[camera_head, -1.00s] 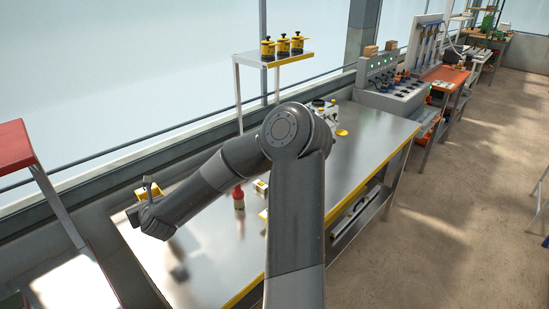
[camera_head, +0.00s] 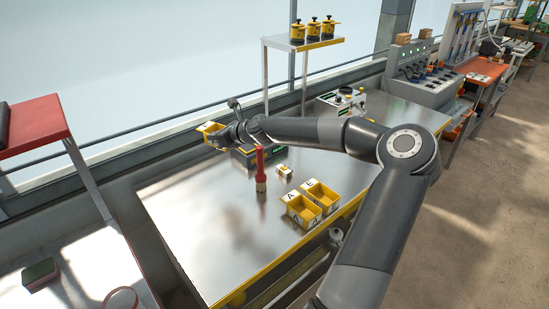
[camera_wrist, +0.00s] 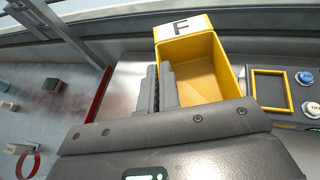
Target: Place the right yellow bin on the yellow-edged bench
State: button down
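A yellow bin (camera_head: 209,131) is held at the far left end of my arm, at the bench's back edge in the head view. In the wrist view this bin (camera_wrist: 205,68) is empty, with a white label marked F. My gripper (camera_wrist: 162,84) has its two fingers close together on the bin's near left wall. The head view shows my gripper (camera_head: 226,134) small and dark beside the bin. The yellow-edged bench (camera_head: 215,225) has a bare metal top. Two other yellow bins stand together near its front edge, a left one (camera_head: 300,212) and a right one (camera_head: 322,194).
A red-handled tool (camera_head: 260,165) stands upright mid-bench, with a small yellow-and-white item (camera_head: 284,171) near it. A dark control box (camera_head: 244,158) sits below my forearm. A white device (camera_head: 342,102) stands at the back right. The bench's front left is clear.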

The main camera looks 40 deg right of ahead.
notch_tip(320, 180, down, 18)
dwell(0.5)
jog(key=shift+f, duration=0.1)
jog(key=c, duration=1.7)
grip_release()
jog(key=v, duration=1.2)
jog(key=shift+a, duration=0.1)
